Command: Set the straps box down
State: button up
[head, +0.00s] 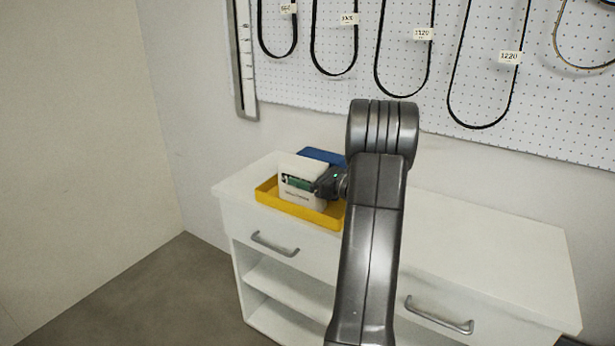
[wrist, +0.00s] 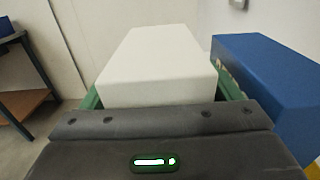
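A white box (head: 303,168) with small, unreadable lettering on its front is at the yellow tray on the left of the white cabinet top. I take it to be the straps box. My gripper (head: 297,182) is shut on it, with a green finger pad across its front. In the wrist view the white box (wrist: 160,60) fills the space between the green pads. The yellow tray (head: 300,209) is below and around it. I cannot tell whether the box's bottom touches the tray floor.
A blue box (head: 322,156) stands close behind the white one; it shows at right in the wrist view (wrist: 265,80). The cabinet top (head: 480,235) is clear at right. A pegboard (head: 420,60) with hanging belts is behind.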

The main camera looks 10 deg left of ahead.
jog(key=shift+d+r+p, duration=0.1)
jog(key=shift+r+p, duration=0.1)
jog(key=shift+p, duration=0.1)
jog(key=b, duration=0.2)
send_near(308, 164)
jog(key=f, duration=0.1)
jog(key=d+f, duration=0.1)
jog(key=f, duration=0.1)
jog(key=shift+s+d+f, duration=0.2)
jog(key=shift+s+d, duration=0.05)
jog(key=shift+d, duration=0.1)
jog(key=p+x, duration=0.2)
jog(key=x, duration=1)
jog(key=shift+a, duration=0.1)
jog(key=shift+r, duration=1.75)
